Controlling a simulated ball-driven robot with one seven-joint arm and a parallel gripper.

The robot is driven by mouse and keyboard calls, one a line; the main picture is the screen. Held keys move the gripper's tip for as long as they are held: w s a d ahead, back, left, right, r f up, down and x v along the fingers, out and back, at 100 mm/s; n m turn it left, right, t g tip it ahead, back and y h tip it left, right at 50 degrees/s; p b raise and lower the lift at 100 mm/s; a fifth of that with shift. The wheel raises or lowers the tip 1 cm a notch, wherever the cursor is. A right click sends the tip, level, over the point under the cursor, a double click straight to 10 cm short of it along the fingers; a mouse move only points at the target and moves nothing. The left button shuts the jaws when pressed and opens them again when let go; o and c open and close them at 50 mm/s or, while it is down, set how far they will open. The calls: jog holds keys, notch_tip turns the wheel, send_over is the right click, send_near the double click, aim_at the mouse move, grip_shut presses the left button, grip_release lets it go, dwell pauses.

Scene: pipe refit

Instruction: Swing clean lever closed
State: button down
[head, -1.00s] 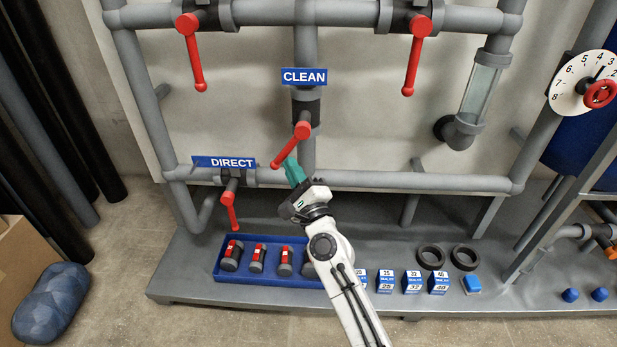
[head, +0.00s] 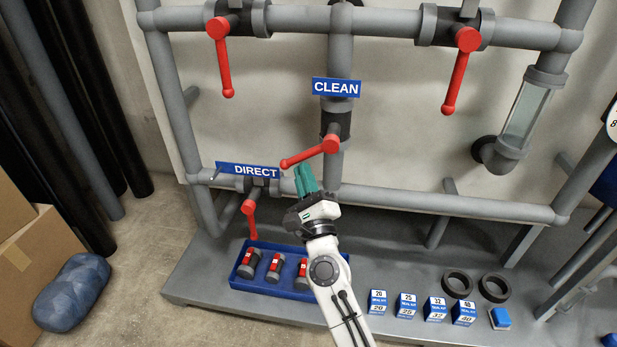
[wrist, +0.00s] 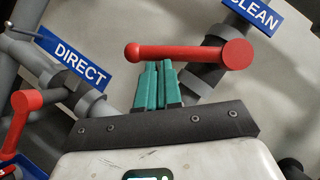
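The red clean lever (head: 310,152) sits on the vertical pipe below the blue CLEAN sign (head: 336,88). It points left and slightly down from its hub, across the pipe. In the wrist view the clean lever (wrist: 185,54) lies across the picture just beyond the fingertips. My gripper (head: 304,172) is below the lever's arm, left of the vertical pipe. In the wrist view my gripper (wrist: 160,66) has its teal fingers together with nothing between them. The fingertips are at or very near the lever's underside; I cannot tell if they touch.
The DIRECT sign (head: 248,171) and the red direct lever (head: 250,220) are left of my gripper. Two more red levers (head: 222,60) (head: 461,70) hang from the top pipe. A blue tray (head: 240,275) with red-banded cylinders and several small boxes (head: 407,306) stand on the grey platform.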

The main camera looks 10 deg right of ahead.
aim_at(288, 160)
jog(key=shift+w+a+r, duration=0.1)
jog(key=shift+a+r, duration=0.05)
jog(key=shift+a, duration=0.25)
jog(key=shift+w+a+r+m+t+h, duration=0.2)
jog(key=shift+a+r+m+t+h, duration=0.3)
jog(key=shift+m, duration=0.5)
jog(key=shift+w+a+r+p, duration=0.15)
jog(key=shift+a+r+p, duration=0.2)
jog(key=shift+a+r, duration=0.25)
jog(key=shift+w+a+r+p, duration=0.1)
jog(key=shift+r+p, duration=0.4)
jog(key=shift+r, duration=0.2)
jog(key=shift+r+h, duration=0.15)
jog(key=shift+h, duration=0.15)
